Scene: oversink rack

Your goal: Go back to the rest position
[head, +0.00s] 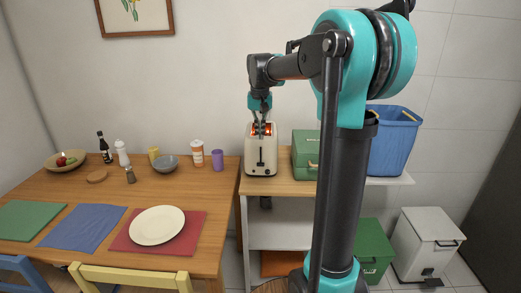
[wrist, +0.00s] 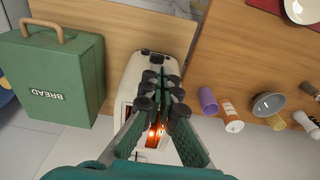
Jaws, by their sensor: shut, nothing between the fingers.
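My gripper (head: 262,126) is over the toaster, pointing down, with its fingers shut and empty. It also shows in the wrist view (wrist: 164,92), where its fingers meet in front of the toaster. The cream toaster (head: 261,160) stands on the wooden top of a shelf unit, and its slots glow orange. In the wrist view the toaster (wrist: 159,52) is partly hidden behind my fingers. I cannot tell whether the fingertips touch it.
A green bread box (head: 305,149) stands right of the toaster, and a blue bin (head: 395,142) beyond it. The dining table (head: 188,182) at left holds a white plate (head: 157,225), a grey bowl (head: 167,163) and a purple cup (head: 217,159). A white bin (head: 424,247) stands on the floor.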

